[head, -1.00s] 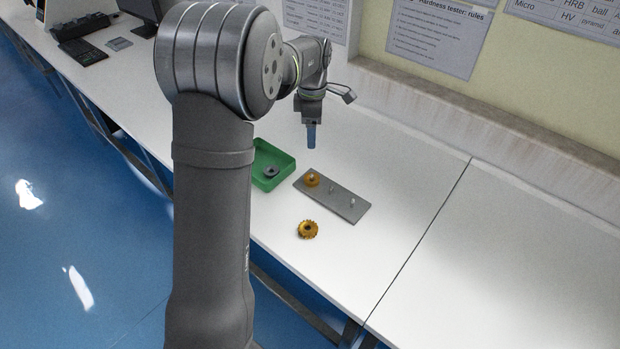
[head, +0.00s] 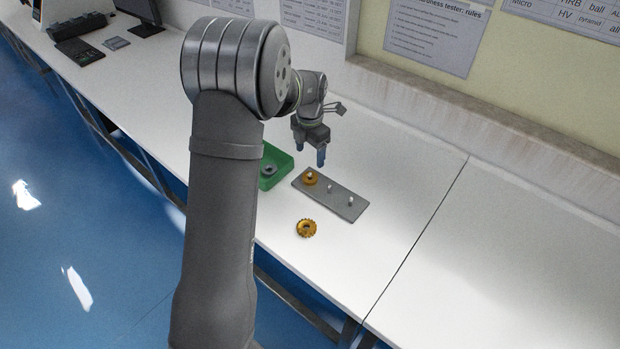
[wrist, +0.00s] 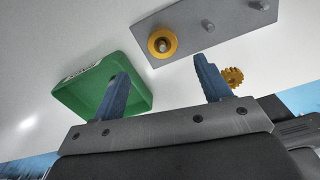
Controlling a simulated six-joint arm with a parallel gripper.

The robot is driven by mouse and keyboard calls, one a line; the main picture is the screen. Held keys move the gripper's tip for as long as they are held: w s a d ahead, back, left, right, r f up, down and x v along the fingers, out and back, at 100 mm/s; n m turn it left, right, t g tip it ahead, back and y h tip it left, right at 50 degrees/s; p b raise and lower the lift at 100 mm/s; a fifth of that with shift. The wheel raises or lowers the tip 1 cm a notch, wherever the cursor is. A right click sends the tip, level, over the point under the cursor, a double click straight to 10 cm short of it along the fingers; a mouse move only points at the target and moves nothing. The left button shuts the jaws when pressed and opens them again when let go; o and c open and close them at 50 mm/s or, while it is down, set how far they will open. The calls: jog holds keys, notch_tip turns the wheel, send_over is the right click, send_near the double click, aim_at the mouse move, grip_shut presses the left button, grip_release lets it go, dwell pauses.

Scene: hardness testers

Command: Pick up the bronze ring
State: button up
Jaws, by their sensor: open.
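A toothed gold-brown ring (head: 306,228) lies flat on the white bench, in front of a grey peg plate (head: 350,210). It also shows in the wrist view (wrist: 233,76), partly hidden behind the right finger. A smoother yellow-orange ring (head: 311,181) sits around the plate's left peg, and it shows in the wrist view (wrist: 162,33). Colour alone does not clearly settle which one is the bronze ring. My gripper (head: 310,157) is open and empty, above the bench by the plate's far left end. In the wrist view its fingers (wrist: 161,66) are wide apart.
A green tray (head: 284,157) stands left of the plate with a dark grey ring (head: 268,170) in it. The plate's other two pegs (head: 350,201) are bare. The bench to the right is clear. A wall with posters (head: 437,35) runs behind.

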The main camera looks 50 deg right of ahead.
aim_at(310, 173)
jog(key=f, duration=0.8)
jog(key=shift+s+a+f, duration=0.15)
jog(key=shift+a+f, duration=0.1)
jog(key=shift+f, duration=0.1)
jog(key=shift+r, duration=0.1)
jog(key=c, duration=1.2)
